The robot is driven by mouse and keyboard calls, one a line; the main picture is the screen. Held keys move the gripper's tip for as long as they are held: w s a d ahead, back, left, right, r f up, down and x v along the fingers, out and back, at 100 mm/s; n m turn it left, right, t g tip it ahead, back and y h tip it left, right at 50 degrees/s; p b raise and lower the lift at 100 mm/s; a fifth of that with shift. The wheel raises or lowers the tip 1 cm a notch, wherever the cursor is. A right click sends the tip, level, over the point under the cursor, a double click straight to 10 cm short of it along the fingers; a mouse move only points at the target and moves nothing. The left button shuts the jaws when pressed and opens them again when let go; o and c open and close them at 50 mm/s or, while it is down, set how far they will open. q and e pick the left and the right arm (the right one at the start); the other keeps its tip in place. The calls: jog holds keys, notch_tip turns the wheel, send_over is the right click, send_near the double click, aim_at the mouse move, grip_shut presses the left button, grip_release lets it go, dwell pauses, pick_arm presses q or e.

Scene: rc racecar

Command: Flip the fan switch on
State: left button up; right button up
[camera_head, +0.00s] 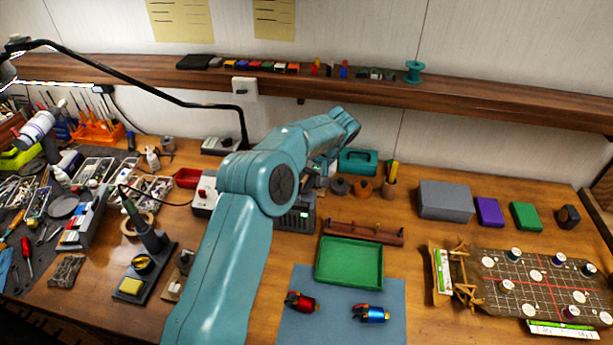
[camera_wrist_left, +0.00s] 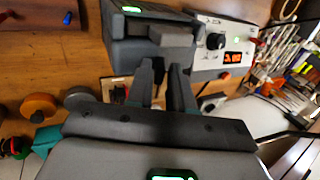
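A dark box-shaped unit with a small green light (camera_head: 296,216) stands behind my left arm in the head view, partly covered by it. In the left wrist view a dark unit with a green-lit patch (camera_wrist_left: 118,48) is at the top, with a grey block on its front. I cannot tell which part is the fan switch. My left gripper (camera_wrist_left: 163,70) has its two dark fingers apart, with nothing between them, close to this unit. I cannot tell whether they touch it. In the head view my arm largely hides the gripper. My right gripper is not in view.
A white unit with a knob and red display (camera_wrist_left: 222,45) stands beside the dark one. A green tray (camera_head: 350,262) and two small model parts lie in front. A shelf (camera_head: 450,97) runs behind.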

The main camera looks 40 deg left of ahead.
pick_arm(q)
jog(key=v, duration=1.1)
jog(key=shift+d+r, duration=0.15)
jog(key=shift+r, duration=0.1)
